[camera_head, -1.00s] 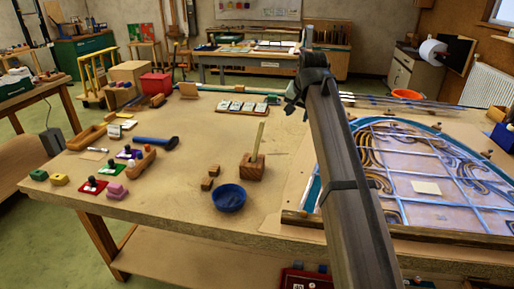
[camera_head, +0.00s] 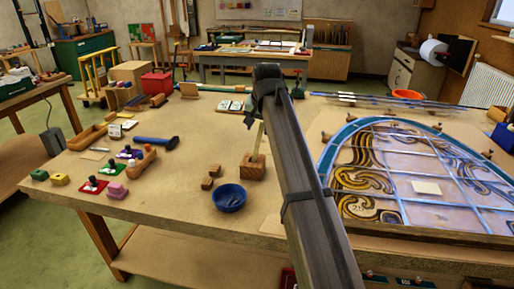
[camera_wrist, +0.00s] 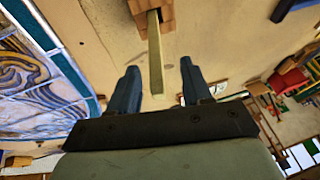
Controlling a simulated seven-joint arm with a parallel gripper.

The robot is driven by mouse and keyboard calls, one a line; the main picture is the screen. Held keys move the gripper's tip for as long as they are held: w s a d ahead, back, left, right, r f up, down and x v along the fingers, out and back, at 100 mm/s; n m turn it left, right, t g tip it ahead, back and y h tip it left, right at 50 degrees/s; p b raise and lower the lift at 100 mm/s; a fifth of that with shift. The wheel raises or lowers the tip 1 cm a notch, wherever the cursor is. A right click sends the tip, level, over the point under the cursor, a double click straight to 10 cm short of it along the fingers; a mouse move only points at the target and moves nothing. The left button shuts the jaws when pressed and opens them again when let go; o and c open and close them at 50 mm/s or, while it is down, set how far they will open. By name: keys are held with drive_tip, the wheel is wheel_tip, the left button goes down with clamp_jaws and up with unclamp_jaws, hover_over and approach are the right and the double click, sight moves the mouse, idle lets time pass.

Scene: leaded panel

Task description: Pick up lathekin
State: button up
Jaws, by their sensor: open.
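The lathekin, a pale flat wooden stick (camera_head: 258,138), stands upright in a small wooden block (camera_head: 252,170) on the bench. In the wrist view the stick (camera_wrist: 155,50) runs from the block (camera_wrist: 168,12) into the gap between my two dark blue fingers. My gripper (camera_wrist: 159,68) is open and nothing is clamped in it. I cannot tell how far the stick's end is from the fingers in depth. In the head view my arm hides most of the gripper, which is just beyond and above the stick.
The leaded panel (camera_head: 420,180) lies to the right. A hammer (camera_head: 158,141) and several coloured-base pieces lie left. Bare bench lies between them and the block.

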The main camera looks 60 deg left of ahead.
sight(260, 135)
drive_tip(key=shift+w+x, duration=0.2)
drive_tip(key=shift+x, duration=1.4)
drive_tip(key=shift+w+x, duration=0.2)
drive_tip(key=shift+x, duration=1.45)
drive_tip(key=shift+d, duration=0.15)
clamp_jaws()
